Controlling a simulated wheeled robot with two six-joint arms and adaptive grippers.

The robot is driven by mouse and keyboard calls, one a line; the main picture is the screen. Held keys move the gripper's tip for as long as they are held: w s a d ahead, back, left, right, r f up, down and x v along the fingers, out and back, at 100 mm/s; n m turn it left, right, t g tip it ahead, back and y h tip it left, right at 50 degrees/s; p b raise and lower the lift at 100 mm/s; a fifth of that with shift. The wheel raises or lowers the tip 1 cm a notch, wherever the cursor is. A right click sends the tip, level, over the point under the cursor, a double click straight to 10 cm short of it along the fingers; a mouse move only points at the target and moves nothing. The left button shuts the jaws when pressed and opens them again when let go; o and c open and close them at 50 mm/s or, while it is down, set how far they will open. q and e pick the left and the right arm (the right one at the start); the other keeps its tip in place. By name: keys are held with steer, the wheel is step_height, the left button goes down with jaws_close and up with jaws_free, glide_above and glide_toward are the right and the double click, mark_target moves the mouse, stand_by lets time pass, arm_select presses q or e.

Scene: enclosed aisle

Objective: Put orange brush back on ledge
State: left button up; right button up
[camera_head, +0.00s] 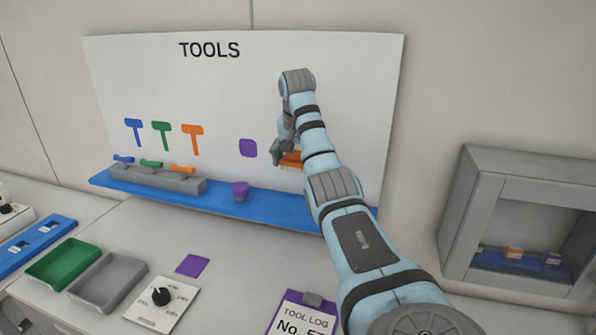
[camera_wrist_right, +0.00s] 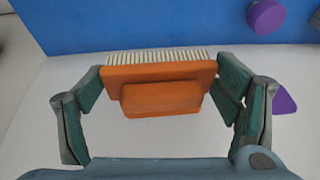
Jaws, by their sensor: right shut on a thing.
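The orange brush (camera_wrist_right: 160,88) has an orange body and pale bristles. My right gripper (camera_wrist_right: 160,90) is shut on it, with a finger at each end of the body, as the right wrist view shows. In the head view the brush (camera_head: 291,160) is partly hidden by my right gripper (camera_head: 284,152) and wrist, in front of the white tool board. The blue ledge (camera_head: 225,207) runs along the foot of the board, below the brush; it also shows in the right wrist view (camera_wrist_right: 120,28). I cannot tell the exact gap between them. My left gripper is not in view.
A purple cup-like object (camera_head: 240,191) and a grey rack (camera_head: 155,180) with coloured tools stand on the ledge. The ledge right of the purple object looks clear. A grey cabinet (camera_head: 465,215) stands at right. Trays and a clipboard (camera_head: 302,312) lie on the counter.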

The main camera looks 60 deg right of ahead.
mark_target(298, 210)
step_height(298, 210, down, 13)
steer(key=shift+r+b, duration=0.1)
steer(key=shift+b, duration=0.65)
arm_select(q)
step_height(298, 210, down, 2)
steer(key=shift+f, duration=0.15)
arm_select(e)
steer(key=shift+f, duration=0.2)
steer(key=shift+w+f, duration=0.1)
steer(key=o, duration=1.5)
